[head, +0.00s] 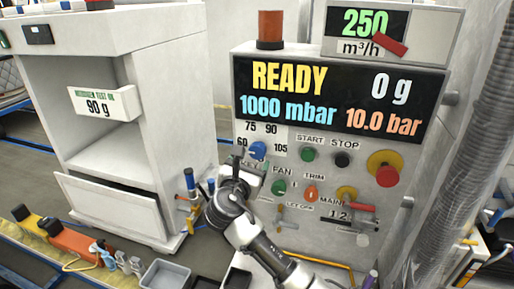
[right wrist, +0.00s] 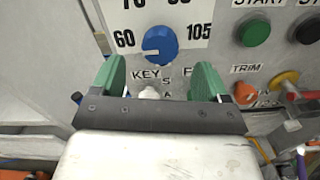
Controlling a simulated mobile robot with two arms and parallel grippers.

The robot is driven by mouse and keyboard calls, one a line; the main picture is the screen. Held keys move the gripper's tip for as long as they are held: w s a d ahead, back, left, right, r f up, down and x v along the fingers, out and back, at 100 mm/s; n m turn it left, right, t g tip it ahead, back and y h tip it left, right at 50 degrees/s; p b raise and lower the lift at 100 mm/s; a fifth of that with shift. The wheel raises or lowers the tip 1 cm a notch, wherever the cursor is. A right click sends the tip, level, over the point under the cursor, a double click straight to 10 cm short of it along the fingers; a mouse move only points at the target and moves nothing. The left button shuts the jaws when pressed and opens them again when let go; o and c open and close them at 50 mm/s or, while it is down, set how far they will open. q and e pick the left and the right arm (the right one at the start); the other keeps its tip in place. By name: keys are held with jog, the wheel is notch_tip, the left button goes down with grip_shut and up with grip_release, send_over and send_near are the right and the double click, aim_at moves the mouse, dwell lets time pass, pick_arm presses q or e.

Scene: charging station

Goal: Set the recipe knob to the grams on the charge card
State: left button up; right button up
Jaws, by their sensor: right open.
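The recipe knob (head: 257,150) is blue and sits on the grey panel, with 60, 75, 90 and 105 printed around it. In the right wrist view the knob (right wrist: 160,44) has a pale mark on its lower left side, toward the 60 side. The charge card (head: 97,103) on the white cabinet reads 90 g. My right gripper (head: 250,166) is just below the knob in the head view. In the right wrist view its green fingers (right wrist: 159,80) are apart, with the knob beyond and above the gap, not between them. My left gripper is not in view.
Start and stop buttons (head: 326,156), a red emergency button (head: 386,172), a fan button (head: 278,187) and an orange trim knob (head: 311,194) lie close right of the recipe knob. The display (head: 335,100) above reads READY, 0 g. A key (right wrist: 149,92) shows between the fingers.

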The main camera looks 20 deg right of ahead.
aim_at(257, 153)
jog(key=p+x, duration=0.1)
jog(key=x, duration=0.5)
jog(key=shift+w+d, duration=0.2)
jog(key=c, duration=0.9)
jog(key=shift+f, duration=0.1)
